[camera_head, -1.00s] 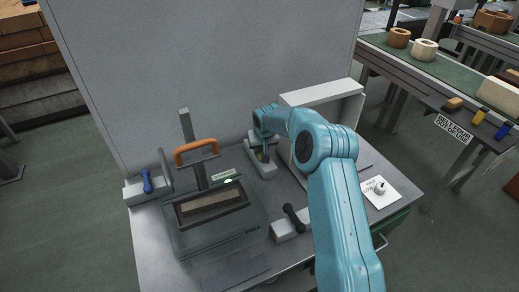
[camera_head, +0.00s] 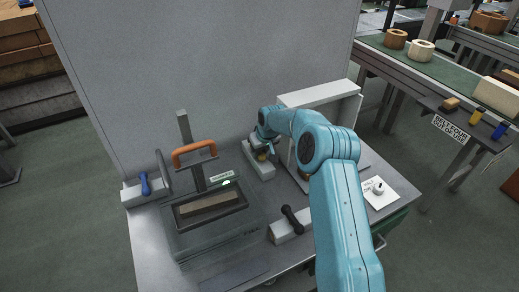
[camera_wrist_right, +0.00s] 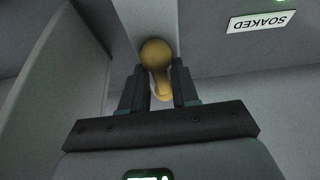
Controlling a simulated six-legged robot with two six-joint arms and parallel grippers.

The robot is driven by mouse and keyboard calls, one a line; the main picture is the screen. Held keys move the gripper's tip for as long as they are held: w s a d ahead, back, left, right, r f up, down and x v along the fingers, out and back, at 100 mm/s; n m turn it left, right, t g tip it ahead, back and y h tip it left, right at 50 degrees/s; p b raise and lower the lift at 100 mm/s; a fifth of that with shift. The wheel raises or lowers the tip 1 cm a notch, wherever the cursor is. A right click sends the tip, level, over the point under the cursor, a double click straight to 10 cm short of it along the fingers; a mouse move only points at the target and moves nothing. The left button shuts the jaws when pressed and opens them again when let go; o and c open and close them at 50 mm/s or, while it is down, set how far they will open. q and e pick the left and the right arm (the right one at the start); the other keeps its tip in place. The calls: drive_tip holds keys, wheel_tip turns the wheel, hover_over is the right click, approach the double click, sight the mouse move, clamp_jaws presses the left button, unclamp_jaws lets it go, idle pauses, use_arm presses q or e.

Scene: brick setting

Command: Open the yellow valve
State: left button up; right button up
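The yellow valve (camera_head: 262,156) sits on a pale block at the back of the bench, partly covered by my right gripper (camera_head: 262,148). In the right wrist view, its rounded yellow knob and short handle (camera_wrist_right: 157,58) point toward the gripper. The fingers of my right gripper (camera_wrist_right: 161,90) stand on both sides of the handle's lower end, with little or no gap, and look shut on it. My left gripper is not in view.
A press with an orange handle (camera_head: 195,149) stands left of the valve. A blue-handled valve (camera_head: 145,184) and a black-handled one (camera_head: 292,218) sit on their own blocks. A white open box (camera_head: 318,93) is close right of my right wrist.

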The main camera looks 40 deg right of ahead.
drive_tip(key=shift+o, duration=0.5)
drive_tip(key=shift+s, duration=0.1)
drive_tip(key=shift+r, duration=0.3)
drive_tip(key=b+v, duration=0.2)
drive_tip(key=v, duration=1.3)
drive_tip(key=shift+s+r, duration=0.25)
drive_tip(key=shift+r, duration=0.05)
drive_tip(key=shift+a, duration=0.1)
